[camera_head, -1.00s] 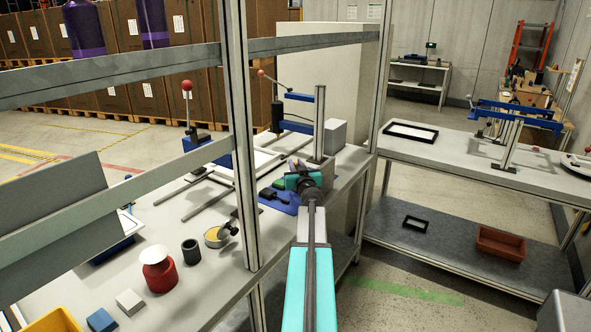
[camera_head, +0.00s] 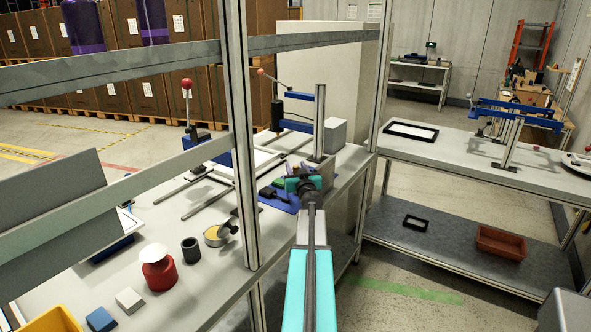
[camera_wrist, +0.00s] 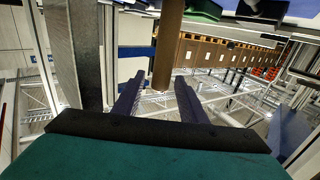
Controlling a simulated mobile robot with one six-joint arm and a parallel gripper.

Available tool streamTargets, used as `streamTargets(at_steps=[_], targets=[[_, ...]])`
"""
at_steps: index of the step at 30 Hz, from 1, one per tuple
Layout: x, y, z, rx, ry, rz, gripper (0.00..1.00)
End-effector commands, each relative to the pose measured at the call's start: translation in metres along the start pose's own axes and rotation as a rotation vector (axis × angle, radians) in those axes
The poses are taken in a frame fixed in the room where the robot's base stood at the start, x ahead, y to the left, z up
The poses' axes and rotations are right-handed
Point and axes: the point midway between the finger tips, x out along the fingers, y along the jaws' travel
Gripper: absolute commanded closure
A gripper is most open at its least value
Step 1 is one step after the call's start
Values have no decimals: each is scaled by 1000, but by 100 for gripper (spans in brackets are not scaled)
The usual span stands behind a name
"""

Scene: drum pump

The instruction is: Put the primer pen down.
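My gripper (camera_head: 300,174) is over the far right end of the workbench, beside the blue mat. In the wrist view its two dark fingers (camera_wrist: 159,80) stand apart, so it is open. A brown cylinder (camera_wrist: 167,45), likely the primer pen, comes down from the top edge of that view. Its free end shows between the fingers, with a gap to the left finger. I cannot tell whether it touches the right finger. The pen is not clearly visible in the head view, where the gripper covers that spot.
The blue mat (camera_head: 267,196) holds small dark and green items. A grey box (camera_head: 335,131) and a blue lever press (camera_head: 300,126) stand behind. A rack post (camera_head: 241,140) and rails cross the view. A red pot (camera_head: 158,272) and black cup (camera_head: 190,248) stand nearer left.

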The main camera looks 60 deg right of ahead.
Motion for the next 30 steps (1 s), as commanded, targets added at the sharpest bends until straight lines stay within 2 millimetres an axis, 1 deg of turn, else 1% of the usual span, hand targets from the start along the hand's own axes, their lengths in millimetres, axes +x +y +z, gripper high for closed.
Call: streamTargets(at_steps=[10, 16, 18, 30], targets=[[0, 0, 0, 0, 0, 0, 62], [0, 0, -4, 0, -1, 0, 62], [-6, 0, -2, 0, 0, 0, 62], [-42, -1, -2, 0, 0, 0, 62]])
